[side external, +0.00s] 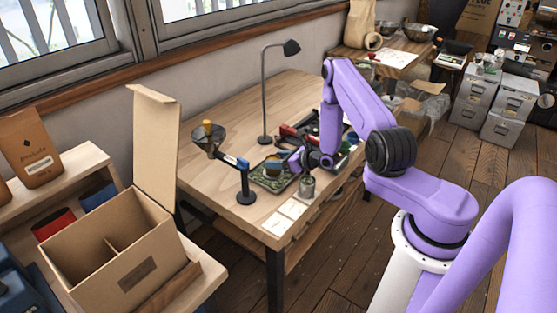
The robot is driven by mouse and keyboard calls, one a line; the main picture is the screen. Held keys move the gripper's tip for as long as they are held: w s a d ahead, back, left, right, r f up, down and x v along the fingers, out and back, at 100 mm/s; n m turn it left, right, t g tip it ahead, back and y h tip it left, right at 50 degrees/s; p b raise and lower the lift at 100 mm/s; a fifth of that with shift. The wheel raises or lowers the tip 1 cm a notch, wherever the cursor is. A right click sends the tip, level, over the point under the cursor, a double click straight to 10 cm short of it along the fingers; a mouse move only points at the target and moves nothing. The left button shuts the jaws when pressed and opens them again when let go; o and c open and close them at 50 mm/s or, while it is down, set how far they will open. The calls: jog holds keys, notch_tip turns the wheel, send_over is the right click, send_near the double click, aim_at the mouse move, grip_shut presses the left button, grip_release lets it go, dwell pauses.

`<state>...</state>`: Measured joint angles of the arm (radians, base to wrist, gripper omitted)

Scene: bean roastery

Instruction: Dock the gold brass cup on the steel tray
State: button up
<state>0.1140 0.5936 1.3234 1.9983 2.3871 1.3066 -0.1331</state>
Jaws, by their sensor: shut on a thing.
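My gripper (288,162) reaches left from the wrist, low over the near part of the wooden table. The cup is over a dark-rimmed tray (268,186) with a mottled green inside. I cannot tell whether it touches the tray. Whether this is the steel tray is unclear. The fingertips are small and partly hidden by the wrist.
A grey metal tin (307,188) stands close below my wrist. A balance-like stand (245,190) with a pan and gold piece rises to the left. Pale cards (291,208) lie at the front edge. A black lamp (264,95) stands behind. The left tabletop is clear.

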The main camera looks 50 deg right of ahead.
jog(key=shift+f, duration=0.35)
jog(key=o, duration=0.8)
jog(key=v, duration=1.1)
dwell(0.5)
